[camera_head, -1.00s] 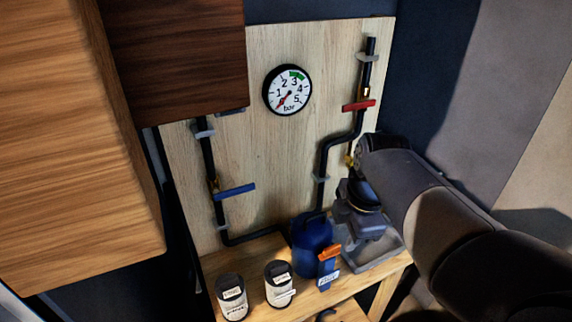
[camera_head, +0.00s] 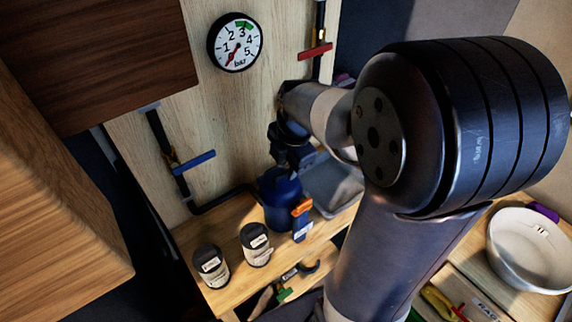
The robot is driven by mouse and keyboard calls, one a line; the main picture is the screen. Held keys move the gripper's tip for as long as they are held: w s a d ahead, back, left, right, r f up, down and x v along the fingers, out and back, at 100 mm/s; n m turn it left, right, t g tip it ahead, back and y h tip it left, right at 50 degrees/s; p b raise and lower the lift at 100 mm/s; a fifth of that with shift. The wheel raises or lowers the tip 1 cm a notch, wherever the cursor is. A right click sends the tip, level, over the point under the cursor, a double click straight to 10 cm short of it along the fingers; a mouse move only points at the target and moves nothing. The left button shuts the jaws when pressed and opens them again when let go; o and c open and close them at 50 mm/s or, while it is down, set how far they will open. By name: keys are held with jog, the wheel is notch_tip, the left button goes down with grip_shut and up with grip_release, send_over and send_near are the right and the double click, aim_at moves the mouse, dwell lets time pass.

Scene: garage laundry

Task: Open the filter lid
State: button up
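The filter appears to be the blue cylindrical vessel (camera_head: 280,205) on the wooden bench, joined to black pipe at its left. Its top is partly hidden by my gripper, so I cannot tell how the lid sits. My dark gripper (camera_head: 286,160) is at the vessel's upper right edge, pointing down. Its fingers are small and dark, and I cannot tell whether they are open or touch the lid. A blue piece with an orange top (camera_head: 302,218) stands at the vessel's front right.
A blue valve handle (camera_head: 193,163) and a red one (camera_head: 315,52) sit on the pipes. The pressure gauge (camera_head: 235,43) reads low. A grey tray (camera_head: 334,190) lies right; a white bowl (camera_head: 530,250) is far right.

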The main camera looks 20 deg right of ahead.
jog(key=shift+w+f, duration=0.1)
jog(key=shift+f, duration=0.55)
jog(key=shift+c, duration=0.5)
grip_shut()
